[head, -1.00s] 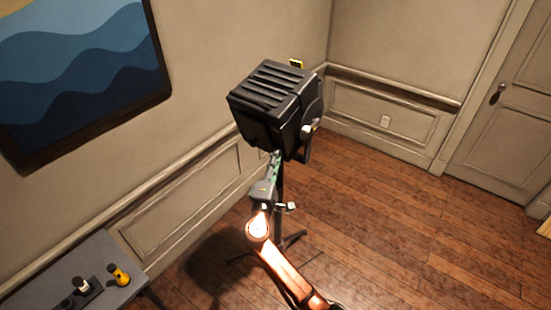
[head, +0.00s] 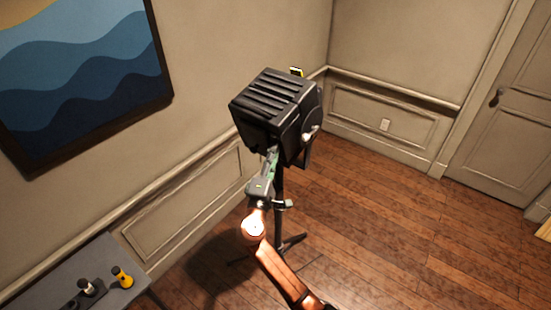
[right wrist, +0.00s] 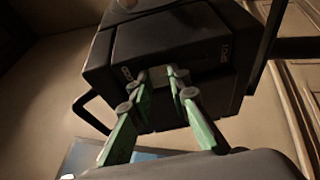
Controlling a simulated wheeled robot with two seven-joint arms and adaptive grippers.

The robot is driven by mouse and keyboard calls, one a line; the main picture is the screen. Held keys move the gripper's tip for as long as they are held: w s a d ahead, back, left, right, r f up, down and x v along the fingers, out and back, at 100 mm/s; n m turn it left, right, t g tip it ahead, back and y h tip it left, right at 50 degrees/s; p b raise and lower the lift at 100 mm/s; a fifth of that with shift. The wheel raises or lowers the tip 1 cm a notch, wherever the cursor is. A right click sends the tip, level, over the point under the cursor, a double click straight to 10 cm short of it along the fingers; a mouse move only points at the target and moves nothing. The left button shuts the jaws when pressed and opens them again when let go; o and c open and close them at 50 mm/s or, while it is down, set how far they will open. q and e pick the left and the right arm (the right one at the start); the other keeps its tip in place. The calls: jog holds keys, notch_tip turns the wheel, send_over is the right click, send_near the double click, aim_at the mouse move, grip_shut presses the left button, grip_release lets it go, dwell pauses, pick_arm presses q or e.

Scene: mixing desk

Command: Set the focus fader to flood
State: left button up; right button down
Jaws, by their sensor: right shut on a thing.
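The black stage lamp (head: 270,100) stands on a stand, its ribbed top facing up. My right gripper (head: 272,158) reaches its lower near side in the head view. In the right wrist view, the green fingers of my right gripper (right wrist: 159,76) are shut around a small pale fader knob (right wrist: 158,77) on the lamp's dark panel. The fingers hide most of the knob and its slot. Small pale markings show on the panel to the left and right of the knob, too small to read surely. My left gripper is not in view.
A grey table (head: 62,279) at lower left holds a yellow-and-black object (head: 122,277) and a dark object with a pale top (head: 88,287). A panelled wall is close behind the lamp. The wooden floor (head: 400,225) to the right is open, toward a door (head: 508,110).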

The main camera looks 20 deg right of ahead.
jog(key=shift+s+a+r+p, duration=0.1)
jog(key=shift+a+r+p, duration=0.05)
jog(key=shift+r, duration=0.45)
jog(key=shift+s+a+r+p, duration=0.1)
jog(key=shift+a+r+p, duration=0.05)
jog(key=shift+r, duration=0.4)
jog(key=c, duration=1.8)
grip_release()
jog(key=shift+f, duration=0.1)
jog(key=shift+s, duration=0.15)
jog(key=v, duration=1.1)
jog(key=shift+s+a, duration=0.25)
jog(key=shift+s, duration=0.1)
